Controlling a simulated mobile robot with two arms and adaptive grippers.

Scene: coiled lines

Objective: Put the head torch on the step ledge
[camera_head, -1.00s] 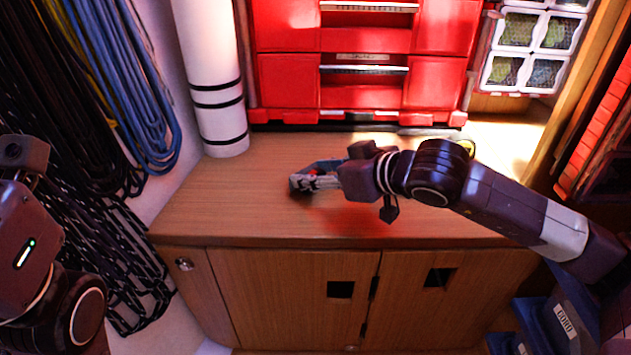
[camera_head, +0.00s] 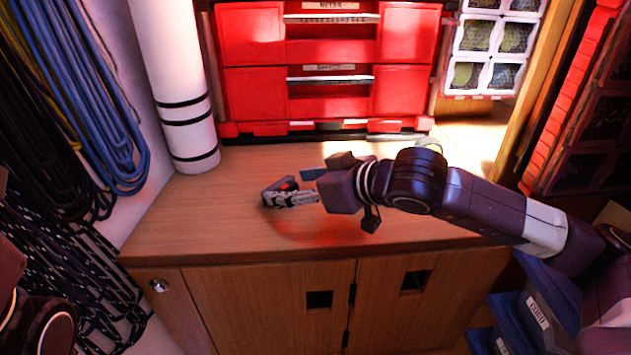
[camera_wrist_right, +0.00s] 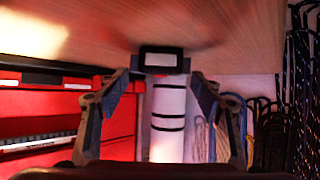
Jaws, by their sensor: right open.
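My right gripper (camera_head: 290,190) is low over the wooden counter, left of its middle, its fingers pointing left. In the right wrist view its two fingers (camera_wrist_right: 160,88) are spread apart. Beyond their tips, against the counter, is a small black-framed block with a pale face (camera_wrist_right: 160,60), possibly the head torch. Nothing is clamped between the fingers. In the head view a grey and black piece with a red spot shows at the fingers; I cannot tell finger from torch there. I cannot make out the step ledge. My left gripper is out of view.
The wooden counter (camera_head: 205,225) is mostly clear. A white roll with black bands (camera_head: 184,95) stands at its back left, red drawers (camera_head: 252,95) at the back. Coiled ropes (camera_head: 105,120) hang at left. Blue bins (camera_head: 545,300) are at lower right.

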